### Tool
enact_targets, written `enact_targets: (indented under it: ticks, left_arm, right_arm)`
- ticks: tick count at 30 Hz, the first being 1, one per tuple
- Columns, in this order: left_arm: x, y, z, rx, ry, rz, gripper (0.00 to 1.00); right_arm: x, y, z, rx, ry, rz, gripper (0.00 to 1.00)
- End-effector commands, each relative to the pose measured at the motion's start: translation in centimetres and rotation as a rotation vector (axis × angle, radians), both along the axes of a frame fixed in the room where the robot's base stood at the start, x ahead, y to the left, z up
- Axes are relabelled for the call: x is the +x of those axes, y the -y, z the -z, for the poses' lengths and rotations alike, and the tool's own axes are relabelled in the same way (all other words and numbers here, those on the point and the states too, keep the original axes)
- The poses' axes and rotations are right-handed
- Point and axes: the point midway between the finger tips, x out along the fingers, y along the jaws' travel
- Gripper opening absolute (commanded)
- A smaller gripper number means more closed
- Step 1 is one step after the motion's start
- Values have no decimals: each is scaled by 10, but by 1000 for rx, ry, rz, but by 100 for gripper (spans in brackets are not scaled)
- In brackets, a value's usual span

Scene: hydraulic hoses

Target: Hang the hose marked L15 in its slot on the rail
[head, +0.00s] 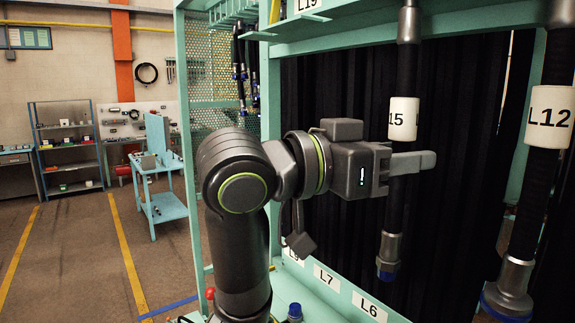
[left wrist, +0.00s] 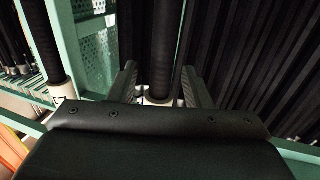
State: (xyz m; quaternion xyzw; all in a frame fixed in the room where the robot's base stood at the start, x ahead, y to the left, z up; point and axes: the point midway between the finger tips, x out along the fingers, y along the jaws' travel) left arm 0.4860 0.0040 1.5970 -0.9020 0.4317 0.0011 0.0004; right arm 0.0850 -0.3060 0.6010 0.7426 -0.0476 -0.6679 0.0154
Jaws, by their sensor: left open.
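The black hose marked L15 (head: 404,90) hangs upright in the middle right of the head view. Its white label (head: 402,118) shows only "15", and its lower end has a metal fitting with a blue cap (head: 388,262). A metal fitting is at its upper part; its top is cut off. My left gripper (head: 412,163) is open at the hose just below the label, one finger crossing in front of it. In the left wrist view a black hose (left wrist: 161,45) runs between the two open fingers (left wrist: 160,85). My right gripper is not in view.
A hose marked L12 (head: 550,118) hangs close by on the right. The upper teal beam (head: 350,38) carries an L19 label (head: 308,5); the lower beam (head: 325,300) carries L7 and L6 labels. A perforated panel (head: 215,85) and a blue trolley (head: 160,190) are to the left.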

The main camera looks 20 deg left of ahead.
Motion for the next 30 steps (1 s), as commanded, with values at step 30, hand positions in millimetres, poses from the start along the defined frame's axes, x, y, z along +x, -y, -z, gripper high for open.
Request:
enact_targets:
  ticks: [30]
  left_arm:
    - [-73,-92,1,2,5,-7,44]
  right_arm:
    - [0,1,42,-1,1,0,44]
